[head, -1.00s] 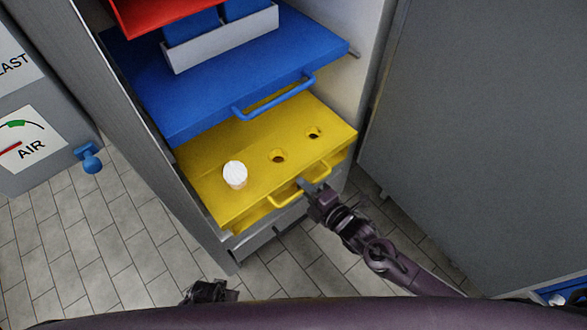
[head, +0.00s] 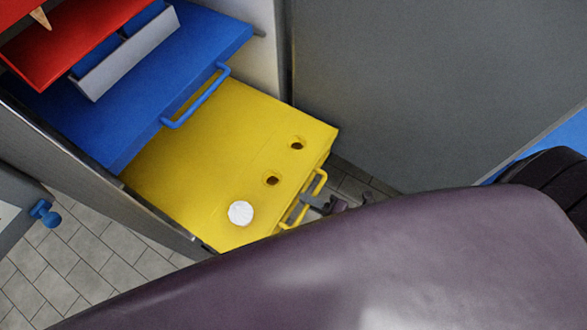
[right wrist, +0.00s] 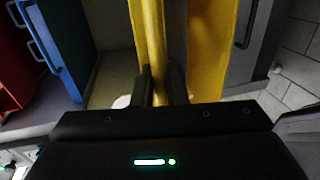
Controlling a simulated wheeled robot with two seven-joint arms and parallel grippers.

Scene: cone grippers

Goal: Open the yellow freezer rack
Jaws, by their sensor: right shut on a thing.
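The yellow freezer rack (head: 210,130) is slid out of the freezer, well past the blue rack above it. Its top has two dark holes and a white round-topped object (head: 241,213) near the front left. The yellow handle (head: 318,185) is on its front edge. My right gripper (head: 308,202) is at this handle, partly hidden by my own purple body. In the right wrist view, the fingers (right wrist: 160,85) are shut on the upright yellow handle bar (right wrist: 151,40). My left gripper is not in view.
The blue rack (head: 150,80) with a blue handle (head: 195,97) sits above, carrying a white tray (head: 128,55) of blue boxes. A red rack (head: 70,45) is higher. A grey door panel (head: 400,80) stands at right. Tiled floor (head: 75,250) shows at lower left.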

